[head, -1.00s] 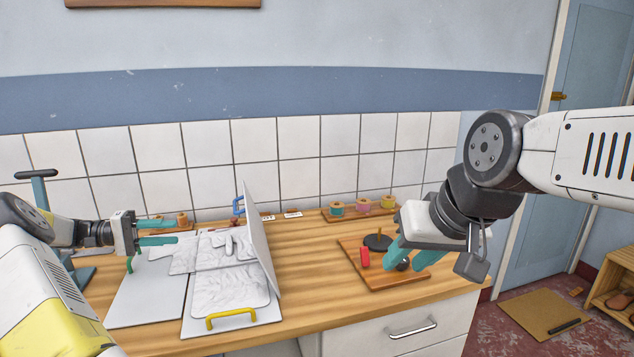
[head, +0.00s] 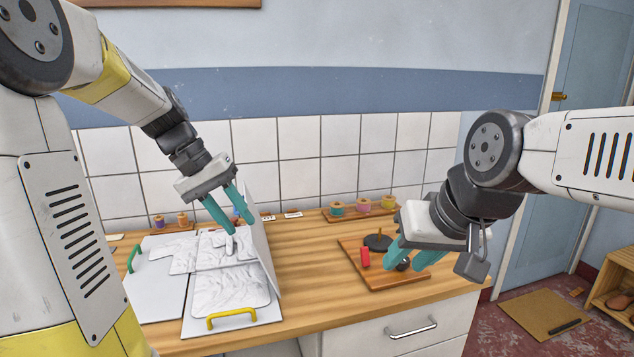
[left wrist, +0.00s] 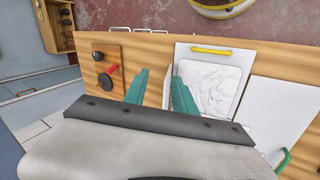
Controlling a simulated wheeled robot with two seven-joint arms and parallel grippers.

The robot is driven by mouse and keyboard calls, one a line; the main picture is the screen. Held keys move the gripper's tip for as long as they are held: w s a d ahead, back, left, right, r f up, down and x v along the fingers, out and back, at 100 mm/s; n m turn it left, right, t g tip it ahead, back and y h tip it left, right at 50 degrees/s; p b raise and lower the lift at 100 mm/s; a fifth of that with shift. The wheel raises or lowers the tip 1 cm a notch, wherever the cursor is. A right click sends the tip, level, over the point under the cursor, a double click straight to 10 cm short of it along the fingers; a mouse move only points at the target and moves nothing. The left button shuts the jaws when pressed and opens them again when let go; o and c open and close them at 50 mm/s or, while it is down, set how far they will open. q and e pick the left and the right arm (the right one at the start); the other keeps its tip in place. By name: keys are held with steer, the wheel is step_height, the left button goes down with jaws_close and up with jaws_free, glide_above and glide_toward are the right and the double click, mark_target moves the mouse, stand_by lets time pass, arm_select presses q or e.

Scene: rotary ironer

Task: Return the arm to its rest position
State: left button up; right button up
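My left gripper (head: 226,212) hangs above the worktop in the head view, its teal fingers pointing down beside the raised white panel. The left wrist view shows its two fingers (left wrist: 157,88) spread apart with nothing between them. My right gripper (head: 408,262) is over the small wooden board at the right, its teal fingers spread apart and pointing down. Whether its fingertips touch the board cannot be told. The hinged white board (head: 262,315) lies open with pale crumpled sheets (head: 225,291) on it, and its panel (head: 263,240) stands up.
The small wooden board (head: 352,250) holds a red piece (head: 364,257) and a dark knob (head: 378,242). Several coloured spools sit at the back, including a pink one (head: 363,204). A yellow handle (head: 231,316) is at the front edge. The worktop (head: 315,285) between the boards is clear.

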arm_select(q)
steer(key=s+d+m+t+y, duration=0.1)
steer(key=s+t, duration=0.4)
steer(key=s, duration=1)
steer(key=shift+d+r+m+y, duration=0.35)
steer(key=shift+d+y, duration=0.4)
steer(key=shift+y, duration=0.35)
steer(key=shift+c, duration=0.2)
